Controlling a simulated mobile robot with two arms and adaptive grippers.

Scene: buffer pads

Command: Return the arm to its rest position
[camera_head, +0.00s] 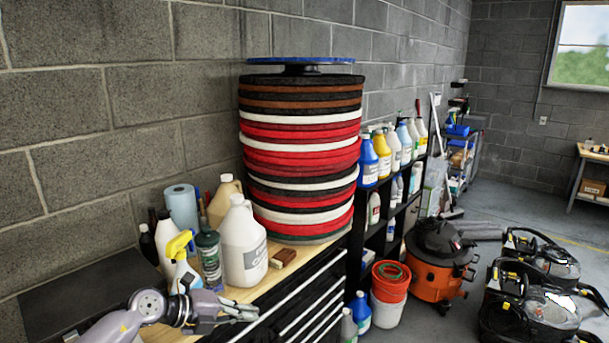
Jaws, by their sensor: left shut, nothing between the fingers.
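My left arm comes in from the bottom left, and its gripper (246,313) is shut and empty above the front edge of the wooden-topped cabinet (268,291). The gripper is in front of the bottles and to the left of the drawer handles. A tall stack of round buffer pads (300,160) in red, black, white and brown stands on the cabinet behind it, topped by a blue disc (300,61). The gripper is apart from the stack. My right gripper is not in view.
White jugs (243,245), a spray bottle (181,260) and a blue paper roll (181,208) crowd the cabinet top near my arm. A small brown brush (283,258) lies beside them. Right are a bottle shelf, red bucket (391,288) and orange vacuum (438,265). Floor beyond is partly open.

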